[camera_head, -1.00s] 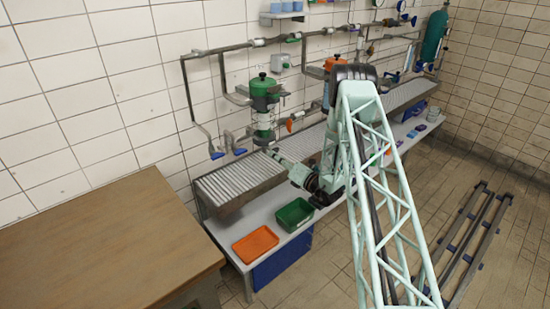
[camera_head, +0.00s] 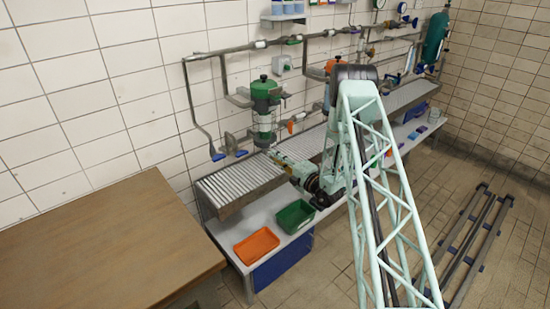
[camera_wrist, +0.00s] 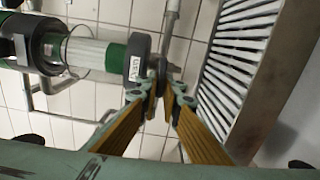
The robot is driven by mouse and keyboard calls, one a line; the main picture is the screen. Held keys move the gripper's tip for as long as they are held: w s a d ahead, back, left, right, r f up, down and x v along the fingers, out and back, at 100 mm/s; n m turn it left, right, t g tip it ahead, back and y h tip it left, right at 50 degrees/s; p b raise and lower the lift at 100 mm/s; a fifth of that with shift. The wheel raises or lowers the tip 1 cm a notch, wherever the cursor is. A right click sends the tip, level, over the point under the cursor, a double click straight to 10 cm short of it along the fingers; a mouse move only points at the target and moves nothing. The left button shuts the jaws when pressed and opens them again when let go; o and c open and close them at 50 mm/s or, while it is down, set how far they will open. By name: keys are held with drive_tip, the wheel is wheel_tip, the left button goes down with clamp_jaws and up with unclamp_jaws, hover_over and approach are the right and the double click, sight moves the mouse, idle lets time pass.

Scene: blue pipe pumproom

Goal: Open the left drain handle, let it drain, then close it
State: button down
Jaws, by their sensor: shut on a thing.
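The left filter unit (camera_head: 264,92) has a green cap and a clear bowl and hangs on the wall pipes above the roller conveyor. In the wrist view it lies sideways, with its clear bowl (camera_wrist: 92,54) and a dark round end cap (camera_wrist: 138,66). A small grey drain fitting (camera_wrist: 162,68) sticks out of that cap. My gripper (camera_wrist: 167,92) has its fingertips at this fitting, shut on a small part there that the fingertips largely hide. In the head view my gripper (camera_head: 270,152) is just below the bowl. I cannot make out the handle's angle or any flow.
The roller conveyor (camera_head: 235,186) lies close under my gripper. Blue-handled valves (camera_head: 240,153) are to its left and an orange lever (camera_head: 291,127) to its right. Green (camera_head: 295,215) and orange (camera_head: 257,245) trays sit on the lower shelf. A wooden table (camera_head: 100,245) stands at left.

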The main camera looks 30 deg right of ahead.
drive_tip(key=shift+r+m, duration=0.1)
drive_tip(key=shift+m, duration=0.4)
drive_tip(key=c, duration=2.8)
unclamp_jaws()
drive_tip(key=shift+s, duration=0.1)
drive_tip(key=shift+v, duration=5.95)
